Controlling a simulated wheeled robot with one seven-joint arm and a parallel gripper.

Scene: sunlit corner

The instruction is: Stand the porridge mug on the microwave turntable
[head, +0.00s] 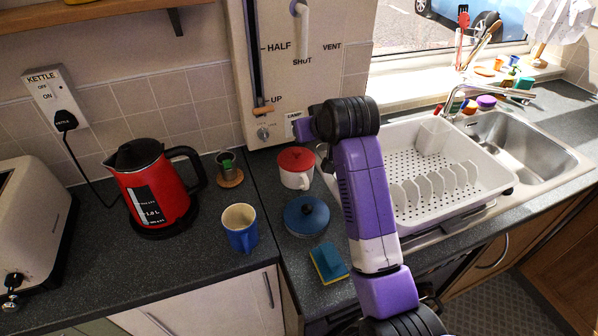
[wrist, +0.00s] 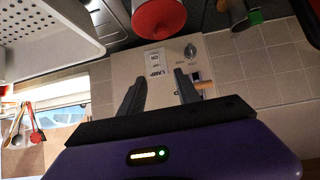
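No microwave or turntable shows in either view. A blue mug (head: 241,228) stands upright on the counter left of centre. A white mug with a red lid (head: 296,169) stands near the back wall panel; its red top also shows at the upper edge of the wrist view (wrist: 158,16). I cannot tell which of these is the porridge mug. My gripper (wrist: 162,78) is open in the wrist view, with nothing between its fingers, facing the wall panel. In the head view my arm's end is raised near the panel, and the fingers are hidden there.
A blue lidded pot (head: 306,216) and a sponge (head: 328,264) lie near the front. A white dish rack (head: 480,160) and sink (head: 520,145) fill the right.

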